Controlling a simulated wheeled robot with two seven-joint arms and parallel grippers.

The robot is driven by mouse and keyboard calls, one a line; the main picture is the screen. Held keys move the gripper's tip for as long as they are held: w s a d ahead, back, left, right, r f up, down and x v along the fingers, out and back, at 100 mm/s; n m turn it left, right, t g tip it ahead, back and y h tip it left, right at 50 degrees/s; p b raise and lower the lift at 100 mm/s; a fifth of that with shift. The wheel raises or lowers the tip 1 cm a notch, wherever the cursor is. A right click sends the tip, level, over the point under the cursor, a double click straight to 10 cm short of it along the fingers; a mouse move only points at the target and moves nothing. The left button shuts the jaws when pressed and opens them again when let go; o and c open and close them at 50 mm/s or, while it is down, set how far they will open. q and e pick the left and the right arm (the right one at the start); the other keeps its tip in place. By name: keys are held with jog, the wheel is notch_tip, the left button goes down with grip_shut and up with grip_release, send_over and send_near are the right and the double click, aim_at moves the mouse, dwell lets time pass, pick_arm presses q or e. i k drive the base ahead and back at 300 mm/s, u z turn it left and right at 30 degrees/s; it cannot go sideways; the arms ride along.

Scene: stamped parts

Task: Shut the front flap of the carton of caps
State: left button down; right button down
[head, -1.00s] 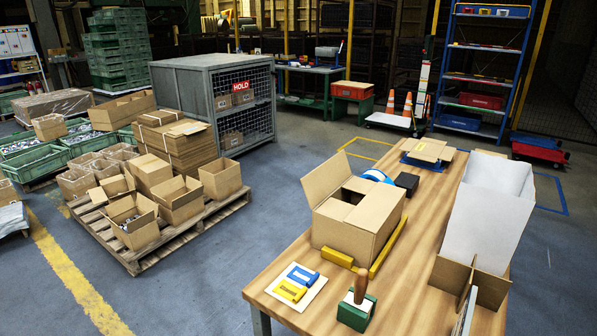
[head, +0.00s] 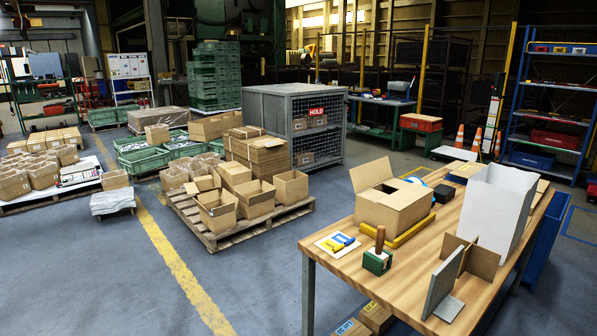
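A brown cardboard carton (head: 385,213) stands on the wooden table (head: 415,262). One flap (head: 371,174) on its left side stands up, tilted outward. Other flaps lie across the top, with a dark gap showing near the raised flap. The caps inside cannot be made out. Neither of my grippers is in view.
Yellow strips (head: 412,232) lie along the carton's base. A green-based stamp (head: 377,261) and a card with blue and yellow pieces (head: 337,243) lie in front. A white bin (head: 496,210) and cardboard dividers (head: 470,256) stand right. A loaded pallet (head: 240,236) is left; floor between is clear.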

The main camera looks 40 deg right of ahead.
aim_at(363, 177)
jog(key=u, duration=0.35)
jog(key=i, duration=0.95)
jog(key=z, duration=0.8)
jog(key=i, duration=0.95)
jog(key=z, duration=1.05)
